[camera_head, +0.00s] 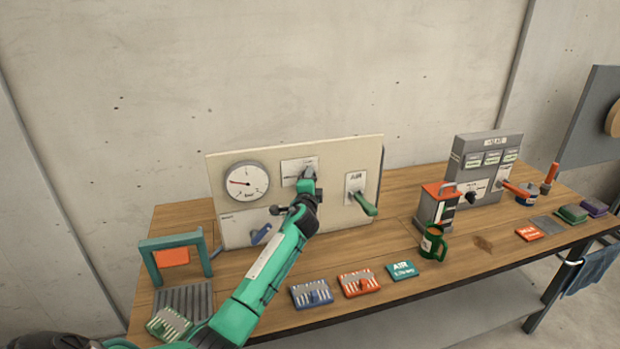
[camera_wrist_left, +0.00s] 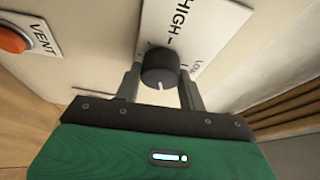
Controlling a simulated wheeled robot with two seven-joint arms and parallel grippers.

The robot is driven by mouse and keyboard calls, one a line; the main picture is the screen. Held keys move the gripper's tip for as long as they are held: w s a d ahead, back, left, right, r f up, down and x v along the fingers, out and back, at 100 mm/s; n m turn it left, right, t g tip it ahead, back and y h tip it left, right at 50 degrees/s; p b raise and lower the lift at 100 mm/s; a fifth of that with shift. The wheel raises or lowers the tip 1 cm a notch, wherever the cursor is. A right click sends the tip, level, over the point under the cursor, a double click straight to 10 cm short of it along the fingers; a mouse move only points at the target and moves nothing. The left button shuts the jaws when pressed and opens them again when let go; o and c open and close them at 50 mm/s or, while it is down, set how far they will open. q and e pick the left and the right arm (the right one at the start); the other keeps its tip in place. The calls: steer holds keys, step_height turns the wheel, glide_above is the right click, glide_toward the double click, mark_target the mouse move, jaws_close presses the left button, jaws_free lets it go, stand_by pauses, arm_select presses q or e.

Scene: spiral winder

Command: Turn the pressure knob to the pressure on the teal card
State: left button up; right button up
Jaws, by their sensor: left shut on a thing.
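The pressure knob (camera_wrist_left: 160,68) is round and black with a white pointer mark. My left gripper (camera_wrist_left: 160,80) is shut on the knob, one finger on each side. In the head view my left gripper (camera_head: 306,180) reaches the upper middle of the cream panel (camera_head: 330,150) and mostly hides the knob. The round white gauge (camera_head: 246,184) on the panel has a red needle pointing left. The teal card (camera_head: 403,270) lies on the bench; its small writing is too blurred to read. My right gripper is out of view.
A green-handled lever (camera_head: 364,204) is right of my gripper and a blue handle (camera_head: 261,235) is lower left. An orange VENT button (camera_wrist_left: 12,38) is near the knob.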

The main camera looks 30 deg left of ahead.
arm_select(q)
steer(key=shift+f, duration=0.15)
steer(key=o, duration=1)
steer(key=shift+c, duration=0.2)
steer(key=b+v, duration=0.3)
steer(key=v, duration=1.1)
steer(key=shift+w, duration=0.1)
